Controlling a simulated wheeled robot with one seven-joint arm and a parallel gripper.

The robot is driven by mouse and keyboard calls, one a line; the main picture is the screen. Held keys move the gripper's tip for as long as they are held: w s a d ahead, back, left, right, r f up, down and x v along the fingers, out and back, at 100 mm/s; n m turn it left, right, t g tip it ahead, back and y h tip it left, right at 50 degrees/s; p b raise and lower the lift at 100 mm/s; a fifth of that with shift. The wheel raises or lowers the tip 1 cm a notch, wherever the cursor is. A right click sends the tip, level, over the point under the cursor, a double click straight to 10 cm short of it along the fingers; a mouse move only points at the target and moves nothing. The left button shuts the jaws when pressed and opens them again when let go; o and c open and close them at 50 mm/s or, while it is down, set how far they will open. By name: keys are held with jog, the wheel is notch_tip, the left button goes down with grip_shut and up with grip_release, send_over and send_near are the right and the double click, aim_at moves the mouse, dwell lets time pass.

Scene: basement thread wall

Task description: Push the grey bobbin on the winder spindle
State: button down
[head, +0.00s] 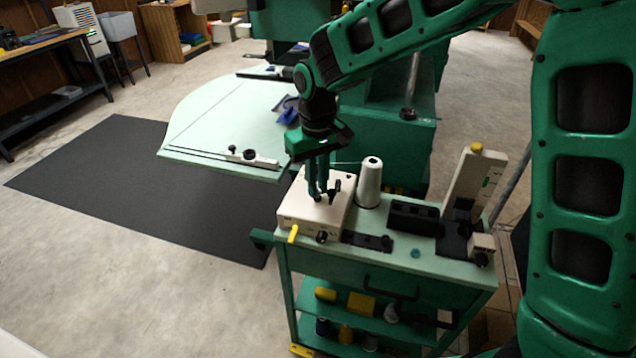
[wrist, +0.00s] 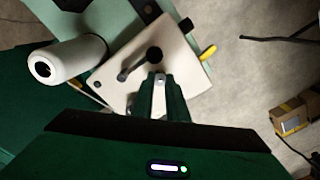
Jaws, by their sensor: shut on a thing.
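The winder is a cream box (head: 300,213) on the near left corner of the green cart top. It also shows in the wrist view (wrist: 182,45), with a black round knob and a dark lever on its top. My gripper (head: 318,192) points down over the winder's top, its fingers close together. In the wrist view the fingers (wrist: 160,98) are shut on a small pale grey piece, the grey bobbin (wrist: 159,96), mostly hidden between them. The spindle is hidden by the fingers, so I cannot tell whether the bobbin is on it.
A white thread cone (head: 370,184) stands right behind the winder. A black holder (head: 413,217) and an upright cream device (head: 473,187) stand farther right. A small teal ring (head: 415,253) lies near the front edge. A pale green machine table (head: 225,120) is behind left.

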jog(key=shift+f, duration=0.15)
jog(key=c, duration=1.7)
grip_release()
jog(key=shift+o, duration=0.2)
